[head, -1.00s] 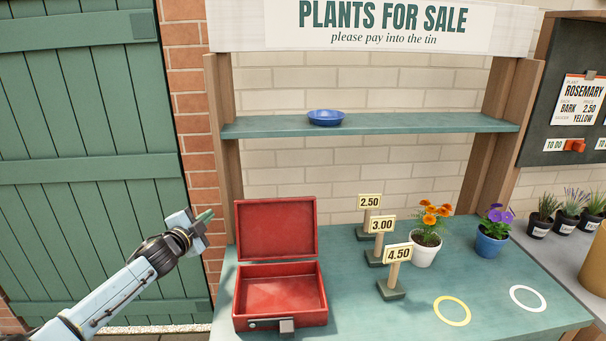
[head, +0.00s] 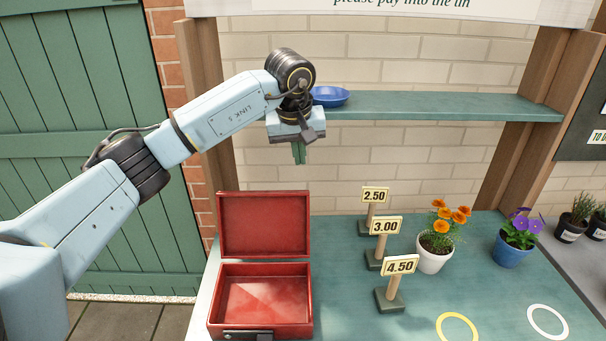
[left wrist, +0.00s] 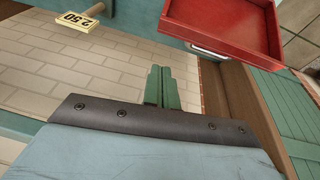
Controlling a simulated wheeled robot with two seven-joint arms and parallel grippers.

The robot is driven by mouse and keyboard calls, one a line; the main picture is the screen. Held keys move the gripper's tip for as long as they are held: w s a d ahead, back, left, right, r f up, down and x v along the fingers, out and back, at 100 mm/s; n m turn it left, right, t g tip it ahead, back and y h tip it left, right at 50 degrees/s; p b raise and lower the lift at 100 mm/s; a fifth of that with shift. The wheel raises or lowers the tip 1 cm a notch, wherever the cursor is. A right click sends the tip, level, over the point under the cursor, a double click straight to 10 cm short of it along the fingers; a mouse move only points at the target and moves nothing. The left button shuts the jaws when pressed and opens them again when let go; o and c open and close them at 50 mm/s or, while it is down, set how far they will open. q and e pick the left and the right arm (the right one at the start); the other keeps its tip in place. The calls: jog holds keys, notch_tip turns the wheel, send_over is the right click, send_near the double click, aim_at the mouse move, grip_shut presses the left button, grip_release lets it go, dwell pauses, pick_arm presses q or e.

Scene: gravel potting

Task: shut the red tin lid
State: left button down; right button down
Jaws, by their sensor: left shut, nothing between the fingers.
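The red tin (head: 262,298) stands on the left part of the green table, with its inside empty. Its lid (head: 264,224) is open and stands upright at the back of the tin. My left gripper (head: 299,155) is shut and empty, pointing down, in the air above the lid and a little to its right. In the left wrist view the shut fingers (left wrist: 161,88) show below the red tin (left wrist: 225,25). My right gripper is in neither view.
Price signs reading 2.50, 3.00 (head: 385,226) and 4.50 (head: 400,265) stand right of the tin. Beyond are an orange-flowered white pot (head: 434,258) and a purple-flowered blue pot (head: 510,252). A blue dish (head: 330,97) sits on the shelf (head: 440,107) beside my left wrist.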

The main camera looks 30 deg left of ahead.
pick_arm(q)
notch_tip(320, 180, down, 9)
jog(key=w+a+y, duration=0.1)
jog(key=w+a, duration=0.1)
jog(key=a, duration=0.1)
jog(key=s+d+r, duration=0.1)
jog(key=s+d+r+p, duration=0.1)
jog(key=shift+s+d, duration=0.1)
jog(key=shift+s, duration=0.25)
jog(key=shift+d+f+m, duration=0.1)
jog(key=shift+m, duration=0.2)
